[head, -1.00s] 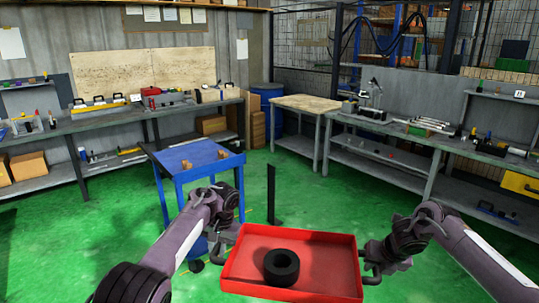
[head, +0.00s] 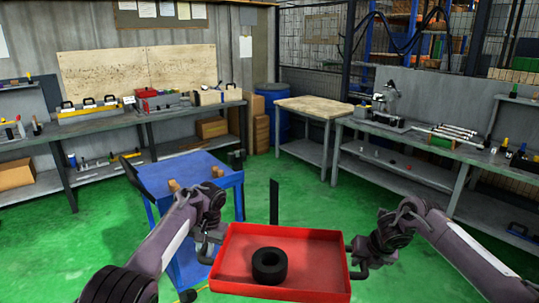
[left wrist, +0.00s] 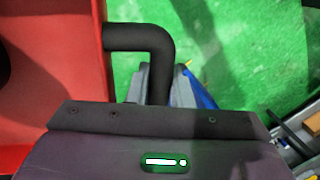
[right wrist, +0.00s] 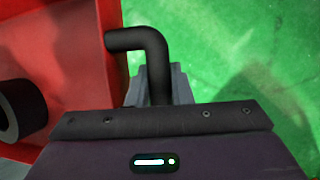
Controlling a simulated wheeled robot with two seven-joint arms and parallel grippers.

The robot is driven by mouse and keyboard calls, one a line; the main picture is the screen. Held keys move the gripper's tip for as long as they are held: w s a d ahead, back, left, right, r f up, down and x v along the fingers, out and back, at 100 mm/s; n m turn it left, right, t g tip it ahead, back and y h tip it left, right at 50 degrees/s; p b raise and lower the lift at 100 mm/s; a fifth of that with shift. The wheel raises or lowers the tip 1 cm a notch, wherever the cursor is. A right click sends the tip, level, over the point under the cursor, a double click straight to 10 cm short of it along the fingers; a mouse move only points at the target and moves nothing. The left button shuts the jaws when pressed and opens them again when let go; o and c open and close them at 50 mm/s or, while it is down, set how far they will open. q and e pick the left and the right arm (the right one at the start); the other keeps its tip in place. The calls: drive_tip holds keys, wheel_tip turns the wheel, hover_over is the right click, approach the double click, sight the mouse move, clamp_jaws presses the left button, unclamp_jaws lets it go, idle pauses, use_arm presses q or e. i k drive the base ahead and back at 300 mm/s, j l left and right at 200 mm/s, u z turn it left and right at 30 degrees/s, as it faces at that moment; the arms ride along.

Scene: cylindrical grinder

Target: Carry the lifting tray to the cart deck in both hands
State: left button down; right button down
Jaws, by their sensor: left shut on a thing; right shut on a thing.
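The red lifting tray (head: 316,262) is held in front of me, looking roughly level, with a thick black ring (head: 269,266) lying inside. My left gripper (head: 207,252) is shut on the tray's left handle, a dark bent bar (left wrist: 150,40). My right gripper (head: 362,256) is shut on the right handle (right wrist: 146,40). The blue cart (head: 200,164) stands ahead and to the left, beyond my left gripper. Its deck carries small wooden blocks (head: 217,171). The tray is apart from the deck, on the near right side.
A dark upright post (head: 274,203) stands just beyond the tray, right of the cart. Workbenches with tools line the left wall (head: 100,119) and the right side (head: 440,147). A wood-topped table (head: 313,107) stands at the back. Green floor (head: 320,205) is open between.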

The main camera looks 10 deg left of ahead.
sight(181, 170)
drive_tip(key=i+l+u, duration=0.15)
drive_tip(key=i, duration=1.1)
drive_tip(key=i+u, duration=0.25)
drive_tip(key=i, duration=0.8)
drive_tip(key=i+l+u, duration=0.1)
drive_tip(key=i+u, duration=0.2)
drive_tip(key=i, duration=0.75)
drive_tip(key=i+u, duration=0.15)
drive_tip(key=u, duration=0.25)
drive_tip(key=i+l+u, duration=0.1)
drive_tip(key=u, duration=0.3)
drive_tip(key=i, duration=0.05)
